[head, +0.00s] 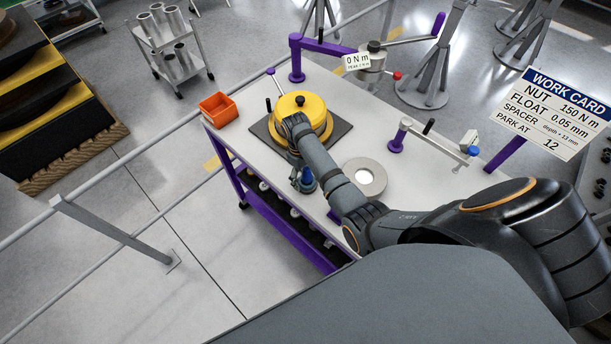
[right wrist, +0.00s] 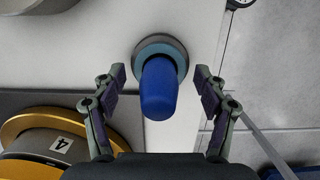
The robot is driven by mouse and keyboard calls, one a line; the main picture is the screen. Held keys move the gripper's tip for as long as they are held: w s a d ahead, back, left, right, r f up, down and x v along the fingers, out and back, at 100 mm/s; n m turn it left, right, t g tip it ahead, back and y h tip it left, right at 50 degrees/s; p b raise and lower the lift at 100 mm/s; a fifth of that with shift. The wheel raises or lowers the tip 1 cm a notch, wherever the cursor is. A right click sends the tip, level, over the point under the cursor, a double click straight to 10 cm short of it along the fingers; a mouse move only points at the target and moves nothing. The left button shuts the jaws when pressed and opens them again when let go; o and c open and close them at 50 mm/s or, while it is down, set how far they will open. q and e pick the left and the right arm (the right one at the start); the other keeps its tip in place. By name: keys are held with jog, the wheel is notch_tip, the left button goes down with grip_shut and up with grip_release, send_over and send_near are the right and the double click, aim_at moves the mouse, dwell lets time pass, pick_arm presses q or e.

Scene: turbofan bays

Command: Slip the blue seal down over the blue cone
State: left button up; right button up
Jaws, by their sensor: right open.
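The blue cone (right wrist: 158,92) stands on the bench with its rounded tip toward the right wrist camera; in the head view the cone (head: 308,174) is by the bench's near left side. A duller blue ring (right wrist: 176,52) encircles its lower part, with a grey rim outside it. I cannot tell whether this ring is the blue seal or part of the cone's base. My right gripper (right wrist: 160,74) is open, its fingers on either side of the cone with gaps to both. In the head view its fingers are largely hidden by my arm. My left gripper is not in view.
A yellow round part (head: 306,107) sits on a dark mat behind the cone. A grey ring (head: 364,178) lies to the cone's right. An orange bin (head: 216,107) stands at the bench's left corner. A purple-posted bar fixture (head: 397,143) stands farther right.

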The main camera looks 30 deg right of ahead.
jog(key=r, duration=0.5)
jog(key=w+r, duration=0.1)
jog(key=r, duration=0.1)
jog(key=shift+a+r, duration=0.2)
jog(key=shift+w, duration=0.1)
dwell(0.5)
